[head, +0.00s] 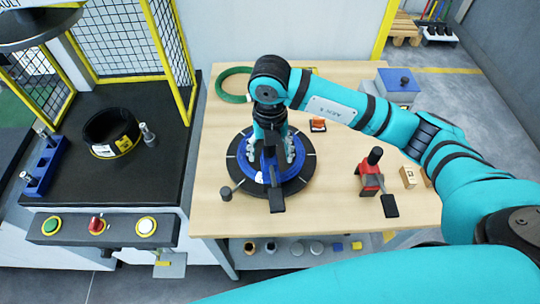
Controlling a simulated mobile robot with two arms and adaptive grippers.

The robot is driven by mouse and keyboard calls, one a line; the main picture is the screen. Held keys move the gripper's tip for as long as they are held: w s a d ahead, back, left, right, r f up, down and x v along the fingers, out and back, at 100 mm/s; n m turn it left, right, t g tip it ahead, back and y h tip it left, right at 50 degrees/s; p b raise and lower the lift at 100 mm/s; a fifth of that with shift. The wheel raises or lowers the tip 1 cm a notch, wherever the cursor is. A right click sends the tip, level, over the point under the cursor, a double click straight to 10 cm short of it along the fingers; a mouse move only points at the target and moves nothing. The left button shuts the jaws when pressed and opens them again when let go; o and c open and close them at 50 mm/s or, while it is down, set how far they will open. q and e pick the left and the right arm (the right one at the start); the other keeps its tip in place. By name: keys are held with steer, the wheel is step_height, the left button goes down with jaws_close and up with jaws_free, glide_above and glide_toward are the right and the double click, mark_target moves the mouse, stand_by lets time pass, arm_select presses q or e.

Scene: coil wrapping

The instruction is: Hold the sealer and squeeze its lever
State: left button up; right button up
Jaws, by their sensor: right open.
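A blue hand tool with a black lever (276,200) is on the round black turntable (239,196), at the middle of the wooden table. It may be the sealer. A red hand tool (371,178) with a black knob and a black-ended lever stands to the right; I cannot tell for certain which of the two is the sealer. My right gripper (271,152) points down over the turntable at the blue tool, with its grey fingers open on either side of it. The wrist hides part of the tool, so contact is unclear. My left gripper is out of view.
A green ring (233,85) lies at the table's back left. A blue box (399,82) stands at the back right, and a small wooden block (409,177) lies near the red tool. A black coil (111,133) rests on the caged machine at left.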

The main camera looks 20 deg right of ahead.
mark_target(270, 156)
step_height(270, 156, down, 4)
steer(key=shift+r+p, duration=0.15)
steer(key=shift+p, duration=0.15)
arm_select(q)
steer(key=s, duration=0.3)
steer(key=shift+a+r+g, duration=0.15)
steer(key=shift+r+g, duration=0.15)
arm_select(e)
steer(key=shift+c, duration=0.2)
steer(key=c, duration=1.4)
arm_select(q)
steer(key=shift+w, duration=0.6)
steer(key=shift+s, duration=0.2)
